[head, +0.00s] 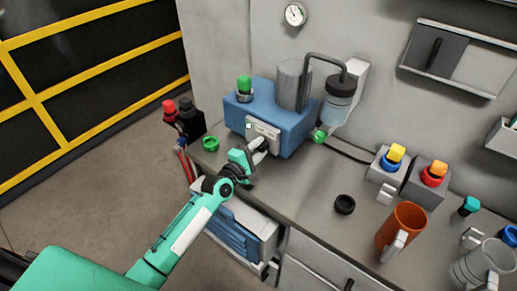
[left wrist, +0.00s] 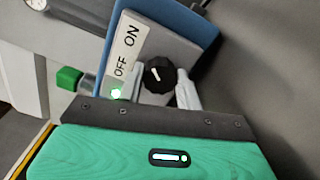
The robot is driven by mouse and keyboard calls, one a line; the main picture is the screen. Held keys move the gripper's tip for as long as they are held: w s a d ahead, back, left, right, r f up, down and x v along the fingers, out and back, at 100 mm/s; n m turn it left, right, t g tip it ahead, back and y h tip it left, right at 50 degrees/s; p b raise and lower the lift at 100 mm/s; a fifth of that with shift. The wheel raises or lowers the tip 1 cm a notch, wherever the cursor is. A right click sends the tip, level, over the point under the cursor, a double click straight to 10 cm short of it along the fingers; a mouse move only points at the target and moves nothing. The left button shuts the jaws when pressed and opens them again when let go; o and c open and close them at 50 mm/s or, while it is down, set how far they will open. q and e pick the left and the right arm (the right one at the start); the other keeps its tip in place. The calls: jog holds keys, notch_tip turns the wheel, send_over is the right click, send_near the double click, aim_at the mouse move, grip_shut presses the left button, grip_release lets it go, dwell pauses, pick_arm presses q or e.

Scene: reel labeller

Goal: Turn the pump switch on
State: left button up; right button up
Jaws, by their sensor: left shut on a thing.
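The blue pump (head: 290,133) stands on the grey bench, with a pale switch panel (head: 263,131) on its front. In the left wrist view the panel's label (left wrist: 125,50) reads OFF and ON. Beside the label is a round black switch knob (left wrist: 157,75) with a white mark; which word the mark points to is hard to tell. A green light (left wrist: 116,93) glows by the OFF end. My left gripper (head: 260,146) is at the panel, shut on the switch knob; a pale finger shows beside the knob in the left wrist view. My right gripper is not in view.
A green ring (head: 210,143) lies left of the pump. A black ring (head: 345,204), an orange mug (head: 402,228) and a clear jug (head: 483,265) stand to the right. Two grey boxes with coloured buttons sit near the wall. The bench between pump and black ring is clear.

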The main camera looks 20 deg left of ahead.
pick_arm(q)
jog(key=shift+m, duration=0.5)
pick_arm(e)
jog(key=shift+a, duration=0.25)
pick_arm(q)
jog(key=o, duration=1)
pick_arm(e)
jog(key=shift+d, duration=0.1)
pick_arm(q)
jog(key=shift+s+a+f, duration=0.1)
jog(key=shift+s+a, duration=0.05)
jog(key=shift+s, duration=0.3)
jog(key=shift+b+v, duration=1.05)
jog(key=shift+v, duration=5.4)
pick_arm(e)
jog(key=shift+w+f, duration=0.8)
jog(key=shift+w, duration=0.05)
